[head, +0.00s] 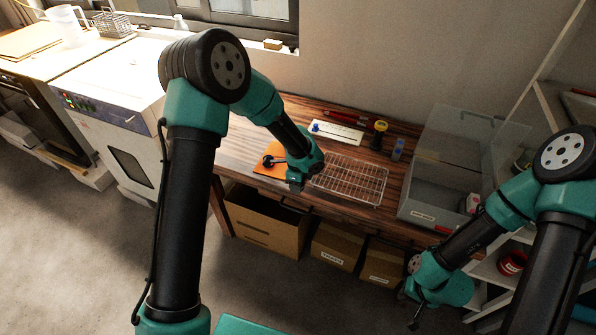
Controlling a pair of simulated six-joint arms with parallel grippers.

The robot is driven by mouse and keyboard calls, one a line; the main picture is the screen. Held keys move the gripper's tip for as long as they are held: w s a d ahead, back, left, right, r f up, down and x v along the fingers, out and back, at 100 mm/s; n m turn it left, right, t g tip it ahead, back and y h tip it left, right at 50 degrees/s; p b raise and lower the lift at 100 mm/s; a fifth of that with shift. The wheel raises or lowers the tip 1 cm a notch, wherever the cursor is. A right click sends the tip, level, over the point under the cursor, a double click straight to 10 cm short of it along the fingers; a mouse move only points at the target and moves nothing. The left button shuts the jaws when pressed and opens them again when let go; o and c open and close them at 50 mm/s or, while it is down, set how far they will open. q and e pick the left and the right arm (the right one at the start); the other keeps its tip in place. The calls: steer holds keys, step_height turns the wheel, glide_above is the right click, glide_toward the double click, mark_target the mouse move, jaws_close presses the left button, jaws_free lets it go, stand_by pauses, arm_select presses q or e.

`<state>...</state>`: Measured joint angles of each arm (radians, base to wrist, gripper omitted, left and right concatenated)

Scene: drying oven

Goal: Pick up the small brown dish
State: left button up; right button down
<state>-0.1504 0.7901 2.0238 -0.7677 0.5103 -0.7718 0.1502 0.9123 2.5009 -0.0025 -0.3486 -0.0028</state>
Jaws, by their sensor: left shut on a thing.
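My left gripper (275,161) reaches down over the wooden bench, its dark fingers pointing left above the orange mat (275,172). It is shut on a small dark round thing (267,160), apparently the small brown dish. The dish is tiny here and partly covered by the fingers. I cannot tell whether it touches the mat. My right gripper (413,316) hangs low at the right, in front of the bench and away from the dish. Its fingers are too small and dark to tell whether they are open.
A wire rack (350,180) lies right of the mat. Behind it are a white board (336,131), a yellow-and-black item (379,135) and a blue bottle (398,149). A clear bin (428,200) stands at the right. Cardboard boxes (265,222) sit below; a white oven (120,95) stands left.

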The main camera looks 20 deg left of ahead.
arm_select(q)
steer(key=shift+s+d+r, duration=0.1)
steer(key=shift+s+d, duration=0.1)
steer(key=shift+s, duration=0.55)
steer(key=shift+s+d+r, duration=0.1)
steer(key=shift+s+d, duration=0.15)
steer(key=shift+s, duration=0.5)
steer(key=shift+s+d+r, duration=0.1)
steer(key=shift+s+d, duration=0.1)
steer(key=shift+s, duration=0.55)
